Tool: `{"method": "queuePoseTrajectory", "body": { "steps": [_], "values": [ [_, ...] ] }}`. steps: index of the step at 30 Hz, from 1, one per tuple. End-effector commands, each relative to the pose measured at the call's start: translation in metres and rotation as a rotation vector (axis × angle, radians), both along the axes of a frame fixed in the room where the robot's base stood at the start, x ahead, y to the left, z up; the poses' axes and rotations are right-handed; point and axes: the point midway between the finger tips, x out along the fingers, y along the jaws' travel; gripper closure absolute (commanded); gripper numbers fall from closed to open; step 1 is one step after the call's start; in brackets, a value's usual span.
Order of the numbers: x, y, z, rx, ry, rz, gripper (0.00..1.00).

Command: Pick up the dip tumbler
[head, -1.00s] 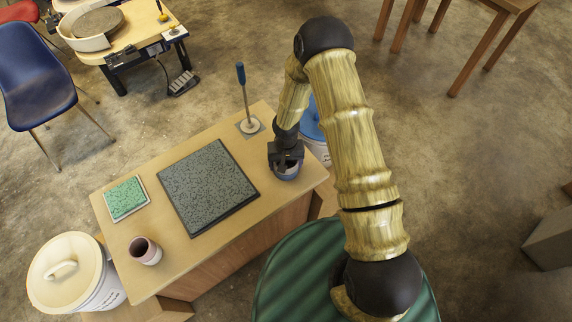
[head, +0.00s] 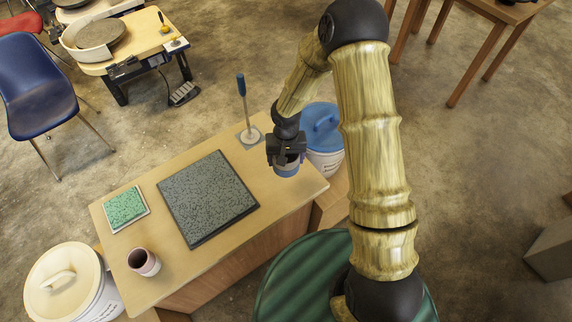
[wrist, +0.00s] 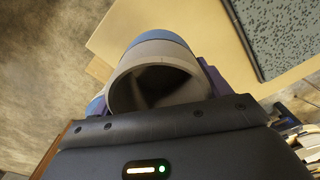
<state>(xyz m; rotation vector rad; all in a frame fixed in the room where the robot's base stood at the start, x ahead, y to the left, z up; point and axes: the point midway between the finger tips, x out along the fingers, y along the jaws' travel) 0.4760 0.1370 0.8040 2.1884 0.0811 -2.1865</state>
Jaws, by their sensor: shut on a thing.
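The dip tumbler (head: 287,170) is a grey cup with a blue band, seen at the right end of the table in the head view. My gripper (head: 286,157) is shut on it and hides its upper part. In the wrist view the tumbler (wrist: 152,88) lies between the fingers, its open grey rim and dark hollow inside facing the camera. It appears raised above the table top. Its far end is out of sight.
The wooden table (head: 165,205) holds a dark speckled slab (head: 207,195), a green tile (head: 125,207), a pinkish cup (head: 143,261) and a blue-handled upright rod (head: 242,100). A blue-lidded bucket (head: 322,128) stands just beyond the table's right end.

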Motion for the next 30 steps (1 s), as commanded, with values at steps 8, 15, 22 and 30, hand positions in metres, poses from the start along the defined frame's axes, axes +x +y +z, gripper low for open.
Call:
{"method": "queuePoseTrajectory", "body": {
  "steps": [8,15,22,30],
  "values": [
    [0.0,0.0,0.005,-0.001,0.001,0.0,0.53],
    [0.0,0.0,0.005,0.0,0.001,0.0,0.53],
    [0.003,-0.011,0.0,-0.001,0.001,-0.009,0.53],
    [0.016,-0.093,-0.03,-0.004,0.001,-0.056,0.53]
  ]
}}
